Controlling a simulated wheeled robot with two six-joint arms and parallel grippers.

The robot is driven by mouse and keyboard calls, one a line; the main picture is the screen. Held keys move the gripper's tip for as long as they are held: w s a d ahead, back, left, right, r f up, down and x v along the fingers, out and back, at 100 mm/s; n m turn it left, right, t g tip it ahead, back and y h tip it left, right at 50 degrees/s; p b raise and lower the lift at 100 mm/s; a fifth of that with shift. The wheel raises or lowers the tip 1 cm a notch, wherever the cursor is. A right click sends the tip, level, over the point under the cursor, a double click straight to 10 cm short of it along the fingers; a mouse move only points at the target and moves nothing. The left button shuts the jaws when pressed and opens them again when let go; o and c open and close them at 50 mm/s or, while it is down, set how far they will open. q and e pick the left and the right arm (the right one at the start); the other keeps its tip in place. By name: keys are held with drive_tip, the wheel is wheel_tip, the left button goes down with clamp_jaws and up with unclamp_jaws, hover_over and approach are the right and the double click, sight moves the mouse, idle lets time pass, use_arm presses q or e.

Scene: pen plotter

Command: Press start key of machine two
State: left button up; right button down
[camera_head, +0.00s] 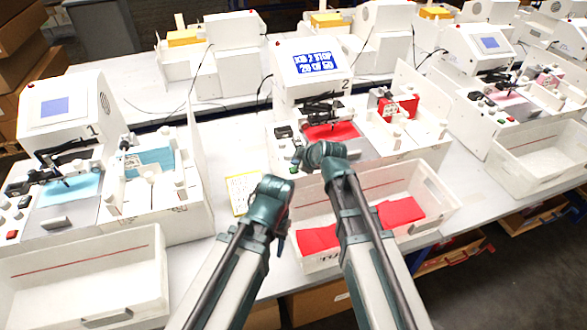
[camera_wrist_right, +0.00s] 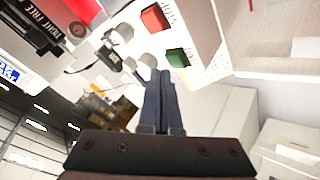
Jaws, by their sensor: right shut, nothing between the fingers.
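Machine two (camera_head: 312,64), a white plotter marked 2 with a lit blue screen, stands in the middle of the head view. A green key (camera_wrist_right: 178,58) and a red key (camera_wrist_right: 155,18) sit on its white key panel in the right wrist view; the green key also shows in the head view (camera_head: 293,170). My right gripper (camera_wrist_right: 160,72) is shut and empty, its fingertips close beside the green key. I cannot tell whether they touch it. My left gripper (camera_head: 282,232) is mostly hidden by its own wrist, in front of the machine.
A white bin (camera_head: 440,187) with red pieces stands in front of machine two, below my right arm. A yellow-edged sheet (camera_head: 240,190) lies left of it. Machine one (camera_head: 62,103) stands at left and another plotter (camera_head: 480,47) at right. Black cables cross the table.

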drive_tip(key=shift+f, duration=0.1)
idle(0.6)
drive_tip(key=shift+f+b, duration=0.3)
drive_tip(key=shift+b, duration=0.15)
drive_tip(key=shift+f+b, duration=0.4)
drive_tip(key=shift+f, duration=0.05)
idle(0.4)
drive_tip(key=shift+r, duration=0.2)
drive_tip(key=shift+r+p, duration=0.7)
drive_tip(key=shift+p, duration=0.15)
wheel_tip(320, 180, up, 5)
drive_tip(key=p, duration=0.5)
